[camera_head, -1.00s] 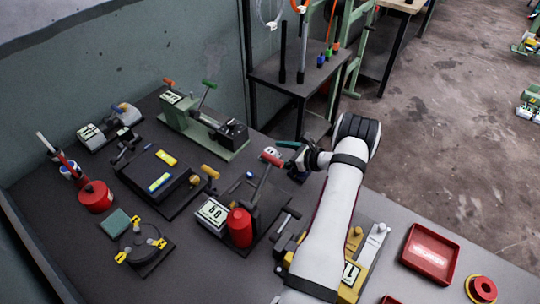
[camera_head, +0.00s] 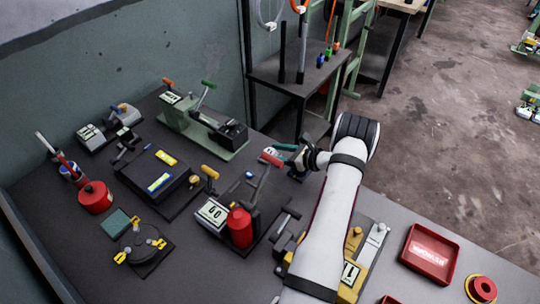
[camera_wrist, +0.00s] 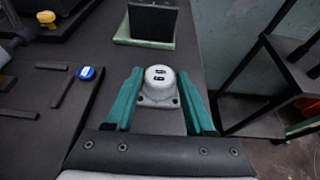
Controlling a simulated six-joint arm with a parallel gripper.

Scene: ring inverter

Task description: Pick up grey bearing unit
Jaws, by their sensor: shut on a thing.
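The grey bearing unit (camera_wrist: 158,86) has a round housing with two dark slots on a flanged base with bolt holes. It sits between the two teal fingers of my gripper (camera_wrist: 161,100) in the wrist view. My gripper is shut on it, with a finger along each side. I cannot tell whether the unit is touching the table.
A press with a red cylinder (camera_head: 240,228) stands left of my arm. A green fixture (camera_head: 215,135) is behind it. A blue-capped part (camera_wrist: 86,73) lies left of the unit. The table edge is close on the right. A red tray (camera_head: 430,254) is at the front right.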

